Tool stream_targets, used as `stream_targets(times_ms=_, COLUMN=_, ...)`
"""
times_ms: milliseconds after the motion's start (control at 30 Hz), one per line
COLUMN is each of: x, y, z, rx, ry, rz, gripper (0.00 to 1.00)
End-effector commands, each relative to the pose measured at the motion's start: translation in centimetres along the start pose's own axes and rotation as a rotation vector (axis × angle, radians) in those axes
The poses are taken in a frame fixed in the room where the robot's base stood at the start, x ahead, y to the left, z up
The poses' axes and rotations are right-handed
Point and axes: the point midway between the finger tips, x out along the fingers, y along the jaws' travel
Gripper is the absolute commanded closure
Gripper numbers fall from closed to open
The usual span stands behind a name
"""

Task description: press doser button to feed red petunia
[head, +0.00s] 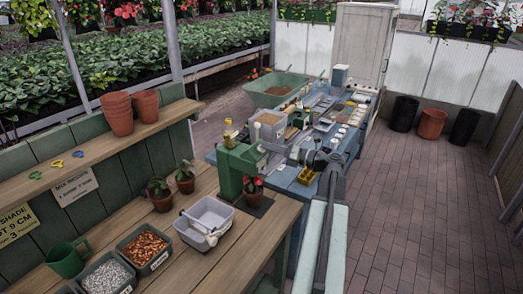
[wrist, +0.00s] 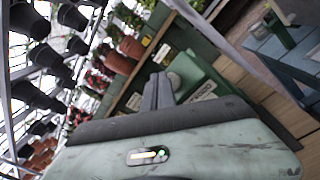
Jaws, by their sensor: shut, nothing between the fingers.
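The red petunia (head: 253,184) sits in a terracotta pot on a dark mat, under the doser's front. My gripper (head: 294,153) is right of the doser, its fingers pointing left toward it and apparently apart from it. In the wrist view my gripper (wrist: 158,80) is shut and empty, with the green doser (wrist: 204,84) and its pale label just beyond. I cannot make out the button for certain.
Two potted plants (head: 160,192), a grey tub (head: 206,222), bins of bark (head: 141,248) and grey granules (head: 106,277), and a green mug (head: 67,260) stand on the bench. A cluttered blue table (head: 296,188) lies behind.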

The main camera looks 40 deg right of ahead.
Motion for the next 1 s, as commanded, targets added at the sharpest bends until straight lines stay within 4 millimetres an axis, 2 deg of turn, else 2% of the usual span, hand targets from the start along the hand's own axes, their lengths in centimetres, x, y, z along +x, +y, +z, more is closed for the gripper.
stream_targets(times_ms=1000, x=0.71, y=-0.54, z=-0.53, rx=0.000, ry=0.000, rz=-0.001, gripper=1.00)
